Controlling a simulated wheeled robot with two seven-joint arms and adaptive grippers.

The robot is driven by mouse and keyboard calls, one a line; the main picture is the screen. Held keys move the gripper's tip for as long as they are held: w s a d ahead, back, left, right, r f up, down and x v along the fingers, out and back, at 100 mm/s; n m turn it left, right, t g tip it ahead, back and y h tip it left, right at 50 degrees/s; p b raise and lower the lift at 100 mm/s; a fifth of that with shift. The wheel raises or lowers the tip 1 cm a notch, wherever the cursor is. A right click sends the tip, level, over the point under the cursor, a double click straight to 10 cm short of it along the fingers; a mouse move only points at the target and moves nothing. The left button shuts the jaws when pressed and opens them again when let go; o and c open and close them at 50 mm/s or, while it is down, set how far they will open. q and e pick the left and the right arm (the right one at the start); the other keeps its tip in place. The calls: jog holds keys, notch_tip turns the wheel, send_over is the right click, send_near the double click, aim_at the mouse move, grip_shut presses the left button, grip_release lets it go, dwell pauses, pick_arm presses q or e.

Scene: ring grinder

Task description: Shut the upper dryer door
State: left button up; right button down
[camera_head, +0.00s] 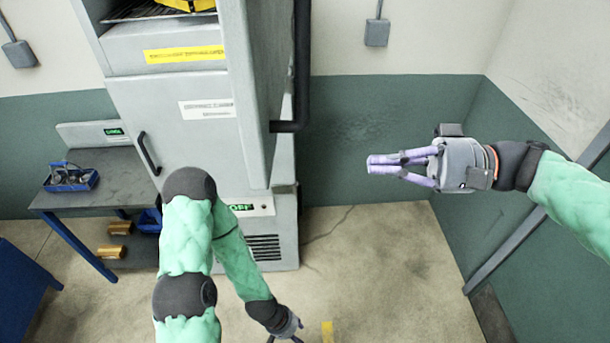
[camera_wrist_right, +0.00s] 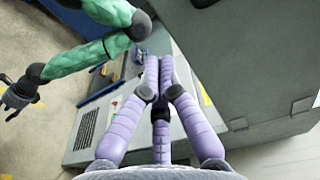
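The grey dryer's upper door (camera_head: 238,90) stands open and juts out towards me, seen nearly edge-on in the camera_head view. In the right wrist view a broad grey panel with hinges, apparently this door's outer face (camera_wrist_right: 240,60), fills the upper right. The upper compartment (camera_head: 165,45) shows a rack and something yellow. My right gripper (camera_head: 370,163) has its purple fingers together, empty, in the air to the right of the door and apart from it. My left gripper (camera_head: 285,338) hangs low at the bottom edge; its fingers look spread, but the tips are cut off.
The lower dryer door (camera_head: 180,130) is shut, with a black handle (camera_head: 148,153). A dark pipe (camera_head: 302,65) runs down beside the dryer. A bench (camera_head: 105,175) with a blue tray (camera_head: 70,178) stands at left. The floor (camera_head: 375,260) right of the dryer is clear.

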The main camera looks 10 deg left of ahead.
jog(key=r, duration=0.1)
jog(key=p, duration=0.4)
send_near(272, 159)
jog(key=a, duration=0.4)
jog(key=s+a, duration=0.1)
jog(key=a, duration=0.1)
jog(key=shift+a+f, duration=0.1)
jog(key=shift+a, duration=0.45)
jog(key=shift+a, duration=0.1)
